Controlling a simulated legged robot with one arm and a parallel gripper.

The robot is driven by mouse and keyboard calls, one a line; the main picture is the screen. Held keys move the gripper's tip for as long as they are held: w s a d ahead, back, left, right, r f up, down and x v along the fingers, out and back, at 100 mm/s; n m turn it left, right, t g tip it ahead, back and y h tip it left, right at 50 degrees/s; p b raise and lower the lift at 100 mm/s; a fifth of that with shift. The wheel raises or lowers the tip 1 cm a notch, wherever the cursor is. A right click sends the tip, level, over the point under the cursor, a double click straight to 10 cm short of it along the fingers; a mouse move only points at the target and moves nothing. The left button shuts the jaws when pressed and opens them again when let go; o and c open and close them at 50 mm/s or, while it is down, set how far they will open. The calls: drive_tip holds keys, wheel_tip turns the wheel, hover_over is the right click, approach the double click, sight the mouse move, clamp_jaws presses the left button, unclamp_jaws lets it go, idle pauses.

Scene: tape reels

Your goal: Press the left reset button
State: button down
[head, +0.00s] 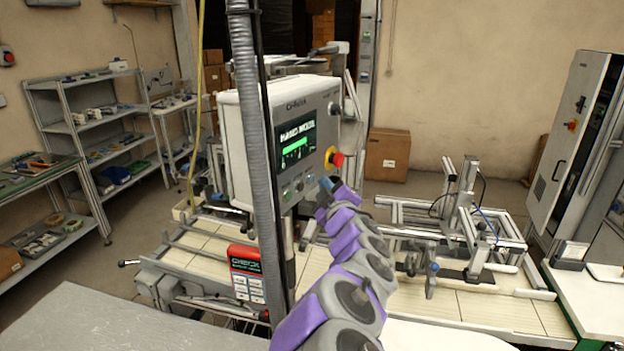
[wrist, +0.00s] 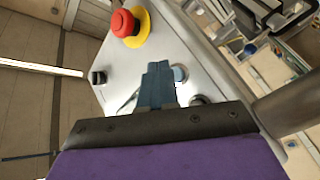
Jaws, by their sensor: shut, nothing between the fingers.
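The grey control box (head: 262,110) has a dark screen with green marks (head: 296,139) and a row of small buttons (head: 299,187) beneath it. I cannot tell for certain which one is the left reset button. My gripper (head: 326,184) is in front of the panel's lower right in the head view. In the wrist view its blue fingers (wrist: 158,70) are together, empty, and point at the panel face (wrist: 190,45). A bluish button (wrist: 180,72) shows just right of the fingertips, and a dark ringed button (wrist: 198,100) is partly hidden by the gripper. Contact cannot be told.
A red emergency stop (head: 336,158) with a yellow collar sits on the panel's right side, close to my gripper; it also shows in the wrist view (wrist: 125,23). A grey hose (head: 250,110) hangs in front of the box. A conveyor (head: 460,300) runs below.

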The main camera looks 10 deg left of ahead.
idle(0.3)
drive_tip(key=shift+s+d+p, duration=0.25)
drive_tip(key=shift+s+d, duration=0.05)
drive_tip(key=shift+d, duration=0.5)
drive_tip(key=shift+s+d+p, duration=0.25)
drive_tip(key=shift+d, duration=0.55)
drive_tip(key=shift+s+d+p, duration=0.25)
drive_tip(key=shift+s+d, duration=0.05)
drive_tip(key=shift+d, duration=0.5)
